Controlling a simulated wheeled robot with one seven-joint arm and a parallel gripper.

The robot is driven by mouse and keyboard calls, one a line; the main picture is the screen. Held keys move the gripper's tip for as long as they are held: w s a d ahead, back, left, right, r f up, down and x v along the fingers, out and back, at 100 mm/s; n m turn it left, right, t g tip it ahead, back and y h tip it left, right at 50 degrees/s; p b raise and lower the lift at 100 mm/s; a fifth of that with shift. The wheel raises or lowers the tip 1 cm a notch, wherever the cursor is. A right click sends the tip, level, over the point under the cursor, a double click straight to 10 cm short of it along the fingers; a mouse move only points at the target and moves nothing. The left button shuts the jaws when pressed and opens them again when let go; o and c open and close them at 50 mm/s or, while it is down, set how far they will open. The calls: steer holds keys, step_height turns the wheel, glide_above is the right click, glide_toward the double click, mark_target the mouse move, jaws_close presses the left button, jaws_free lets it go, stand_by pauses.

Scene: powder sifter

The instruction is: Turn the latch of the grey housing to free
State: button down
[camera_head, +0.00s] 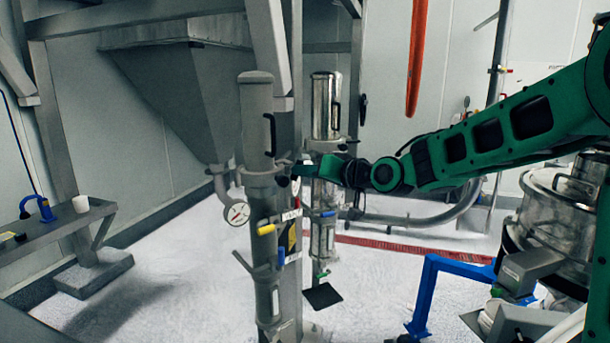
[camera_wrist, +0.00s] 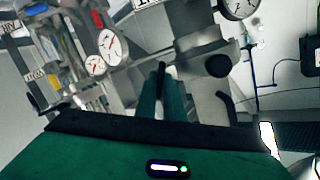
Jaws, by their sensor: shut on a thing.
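The grey housing (camera_head: 256,115) is a matte grey upright cylinder with a black side handle, left of centre in the head view. My gripper (camera_head: 297,171) reaches in from the right at the collar below this cylinder. In the wrist view its green fingers (camera_wrist: 164,95) are close together around a narrow dark piece (camera_wrist: 161,72), which I take for the latch. The fingers hide most of it, so its exact angle cannot be told. A dark round knob (camera_wrist: 217,66) shows just right of the fingers.
A shiny steel housing (camera_head: 325,105) stands just right of the grey one, close behind my gripper. A pressure gauge (camera_head: 237,212), a yellow handle (camera_head: 266,229) and a blue handle (camera_head: 281,256) are lower down. A blue frame (camera_head: 430,285) stands at lower right. The floor at left is mostly clear.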

steer(key=n, duration=0.1)
steer(key=n+h, duration=0.1)
steer(key=n, duration=0.2)
steer(key=shift+d+f+t+h, duration=0.1)
steer(key=shift+f+t+h, duration=0.2)
steer(key=shift+t+h, duration=0.1)
steer(key=shift+n, duration=0.3)
steer(key=c, duration=1.9)
jaws_free()
steer(key=shift+o, duration=0.2)
steer(key=shift+r, duration=0.2)
steer(key=v, duration=1)
steer(key=shift+s, duration=0.3)
steer(key=shift+s+d+f, duration=0.1)
steer(key=shift+s, duration=0.05)
